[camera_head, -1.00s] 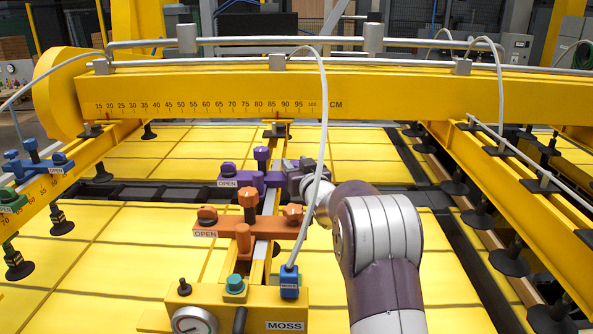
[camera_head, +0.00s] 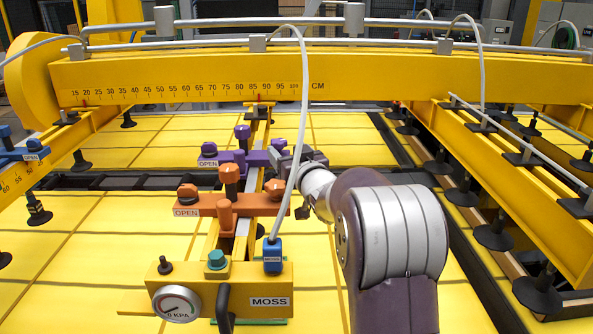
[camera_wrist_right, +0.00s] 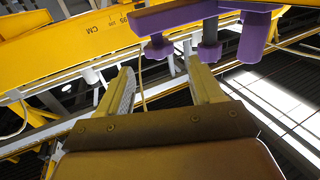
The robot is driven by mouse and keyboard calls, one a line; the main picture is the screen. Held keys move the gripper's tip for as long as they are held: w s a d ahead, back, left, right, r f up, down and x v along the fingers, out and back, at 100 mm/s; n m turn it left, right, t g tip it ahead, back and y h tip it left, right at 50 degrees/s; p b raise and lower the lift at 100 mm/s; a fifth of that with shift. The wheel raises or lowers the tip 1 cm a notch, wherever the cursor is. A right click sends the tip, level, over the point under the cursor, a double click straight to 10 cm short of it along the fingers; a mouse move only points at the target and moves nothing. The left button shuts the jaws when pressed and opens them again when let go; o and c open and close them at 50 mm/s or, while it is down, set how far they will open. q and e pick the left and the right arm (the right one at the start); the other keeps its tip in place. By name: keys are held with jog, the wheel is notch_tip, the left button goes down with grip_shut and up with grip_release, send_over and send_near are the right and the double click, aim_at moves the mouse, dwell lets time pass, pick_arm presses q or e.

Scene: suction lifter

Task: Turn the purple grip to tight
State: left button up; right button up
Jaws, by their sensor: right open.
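The purple grip (camera_head: 236,160) is a crossbar clamp on the yellow beam, with an OPEN label at its left end. It has a left knob (camera_head: 209,149), a taller middle post (camera_head: 242,133) and a right knob (camera_head: 279,144). My right gripper (camera_head: 285,160) is open at its right end and partly hides that end. In the right wrist view, the open fingers (camera_wrist_right: 160,66) point toward the purple clamp (camera_wrist_right: 180,13); a purple knob (camera_wrist_right: 157,46) shows in line with the gap between the fingertips. Contact cannot be told. My left gripper is not in view.
An orange clamp (camera_head: 205,206), also labelled OPEN, sits nearer on the same beam. A grey hose (camera_head: 303,100) hangs in front of my right gripper down to a blue fitting (camera_head: 272,256). A yellow MOSS block (camera_head: 245,290) with a gauge (camera_head: 177,303) stands in front.

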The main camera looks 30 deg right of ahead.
jog(key=s+a+b, duration=0.1)
jog(key=s, duration=0.5)
jog(key=shift+a+r, duration=0.1)
jog(key=shift+a, duration=0.05)
